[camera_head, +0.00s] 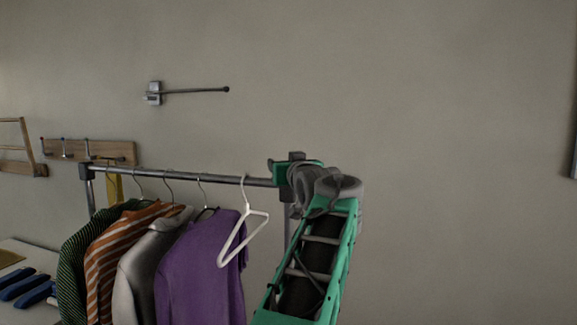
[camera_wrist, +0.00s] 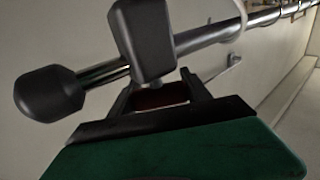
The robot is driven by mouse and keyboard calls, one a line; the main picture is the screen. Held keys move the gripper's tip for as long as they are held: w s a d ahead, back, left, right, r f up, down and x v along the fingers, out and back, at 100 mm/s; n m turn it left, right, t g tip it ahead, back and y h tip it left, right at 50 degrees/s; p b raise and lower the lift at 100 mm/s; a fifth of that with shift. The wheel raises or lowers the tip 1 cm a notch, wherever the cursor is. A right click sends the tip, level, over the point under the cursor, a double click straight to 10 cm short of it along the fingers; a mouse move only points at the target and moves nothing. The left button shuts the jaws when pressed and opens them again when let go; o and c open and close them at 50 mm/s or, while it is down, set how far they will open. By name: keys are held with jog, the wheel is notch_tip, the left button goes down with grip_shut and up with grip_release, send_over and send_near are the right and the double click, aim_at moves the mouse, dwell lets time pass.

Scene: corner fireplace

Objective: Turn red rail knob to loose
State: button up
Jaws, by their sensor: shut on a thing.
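The dark red rail knob (camera_wrist: 160,95) shows in the wrist view, under the black corner block (camera_wrist: 145,38) of the clothes rail (camera_wrist: 215,33). My gripper (camera_wrist: 158,84) has a finger on each side of the knob and is shut on it. The knob's turn position cannot be told. In the head view, my gripper (camera_head: 279,172) is at the right end of the rail (camera_head: 220,177), beside the corner block (camera_head: 297,156). The knob is hidden there behind my gripper and wrist.
Several garments, including a purple one (camera_head: 205,260), hang left of my arm. An empty white hanger (camera_head: 243,238) hangs close to it. A wall arm (camera_head: 190,91) and a hook board (camera_head: 70,151) are on the wall. Right of my arm is clear.

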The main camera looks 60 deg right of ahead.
jog(key=n+t+y+p, duration=0.1)
jog(key=y+p, duration=0.1)
jog(key=n+t+y+p, duration=0.2)
jog(key=p, duration=0.1)
jog(key=a+n+t+y+p, duration=0.1)
jog(key=n+y+p, duration=0.1)
jog(key=shift+w+t+y+p, duration=0.35)
jog(key=shift+t+y, duration=0.05)
jog(key=shift+a+f+n, duration=0.1)
jog(key=shift+n, duration=0.2)
jog(key=o, duration=1.4)
jog(key=shift+c, duration=0.2)
